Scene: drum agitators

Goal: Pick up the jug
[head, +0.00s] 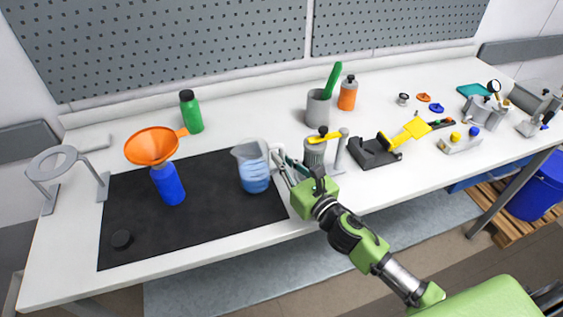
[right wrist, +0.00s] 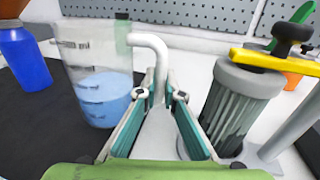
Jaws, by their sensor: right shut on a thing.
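The jug (head: 252,168) is a clear beaker with a white handle and blue liquid inside. It is upright at the right part of the black mat (head: 225,221); I cannot tell whether its base touches the mat. My right gripper (head: 281,163) is at the jug's right side, shut on its handle. In the right wrist view, the jug (right wrist: 92,58) is left of the teal fingers, and the handle (right wrist: 157,62) runs down between them. The fingertips partly hide the handle's lower part. My left gripper is not in view.
A grey ribbed canister (head: 315,154) with a yellow lever stands close right of the gripper. A blue bottle (head: 168,185) with an orange funnel (head: 152,146) stands left on the mat. A green bottle (head: 191,112) is behind.

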